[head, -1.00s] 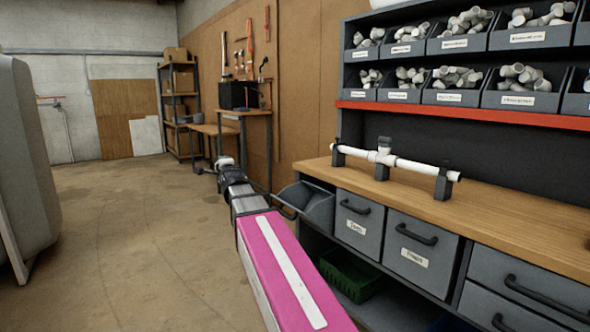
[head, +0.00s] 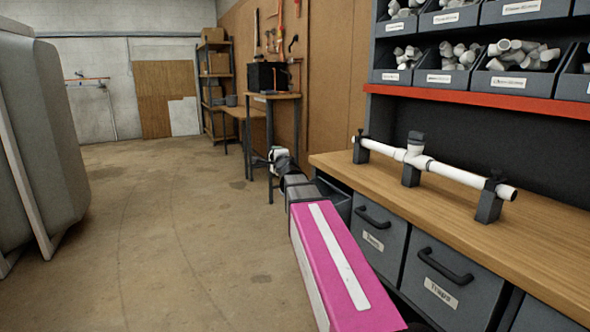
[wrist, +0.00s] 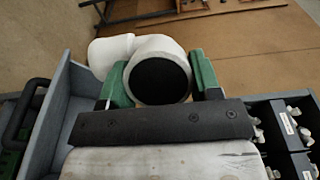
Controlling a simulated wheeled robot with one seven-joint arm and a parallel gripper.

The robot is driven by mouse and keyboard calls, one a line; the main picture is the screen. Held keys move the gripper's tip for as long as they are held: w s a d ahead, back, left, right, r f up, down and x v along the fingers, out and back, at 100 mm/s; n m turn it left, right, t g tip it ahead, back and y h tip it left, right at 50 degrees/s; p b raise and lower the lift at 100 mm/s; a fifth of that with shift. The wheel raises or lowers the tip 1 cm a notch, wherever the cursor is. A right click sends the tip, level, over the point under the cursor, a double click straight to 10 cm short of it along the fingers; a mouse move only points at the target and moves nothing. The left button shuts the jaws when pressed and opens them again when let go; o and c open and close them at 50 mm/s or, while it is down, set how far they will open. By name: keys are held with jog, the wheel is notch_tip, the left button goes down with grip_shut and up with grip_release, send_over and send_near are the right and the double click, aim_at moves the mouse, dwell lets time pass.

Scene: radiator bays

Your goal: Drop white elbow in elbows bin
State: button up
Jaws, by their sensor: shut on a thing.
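The white elbow (wrist: 135,60) is between the green fingertips of my gripper (wrist: 160,82); its round dark opening faces the wrist camera. In the head view the elbow (head: 277,154) shows small and white at the far end of my arm, and the fingers are too small there to make out. A grey open bin (head: 338,205) sticks out at the near-left end of the bench, mostly hidden behind my arm. I see no readable label on it. In the wrist view a grey bin wall (wrist: 62,105) lies just left of my gripper.
Grey drawers (head: 377,235) with black handles sit under the wooden bench (head: 540,235). A white pipe assembly (head: 450,170) stands on the bench in dark holders. Labelled bins of white fittings (head: 515,65) line the shelves above. Open floor (head: 180,240) lies to the left.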

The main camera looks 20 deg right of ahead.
jog(key=w+d+f+n+g+y, duration=0.1)
jog(key=d+f+n+y, duration=0.4)
jog(key=d+f, duration=1)
jog(key=shift+w+g+y, duration=0.2)
jog(key=shift+g+y, duration=0.4)
jog(key=shift+y, duration=0.8)
dwell(0.3)
jog(key=o, duration=1)
jog(key=shift+o, duration=0.2)
jog(key=shift+r, duration=0.15)
